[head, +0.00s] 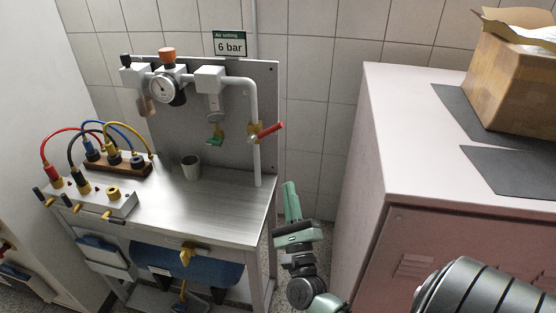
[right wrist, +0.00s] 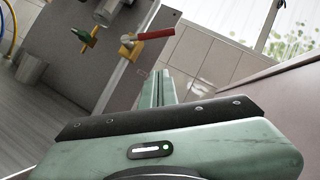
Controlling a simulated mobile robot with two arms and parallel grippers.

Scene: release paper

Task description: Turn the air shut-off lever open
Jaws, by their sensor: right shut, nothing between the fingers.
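The air shut-off lever (head: 270,131) has a red handle on a brass valve body, mounted on the white vertical pipe (head: 255,105) at the right of the grey back panel. The handle points right and slightly up, across the pipe. In the right wrist view the red lever (right wrist: 155,34) is at the upper middle, beyond the fingers. My right gripper (head: 291,187) is green, shut and empty, below and right of the lever and apart from it. Its fingers also show in the right wrist view (right wrist: 158,76). My left gripper is not in view.
A gauge (head: 163,89) with an orange-topped regulator (head: 167,54) is on the panel. A grey cup (head: 190,166) and coloured hoses stand on the metal bench (head: 215,205). A pink cabinet (head: 420,140) with a cardboard box (head: 505,85) is close on the right.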

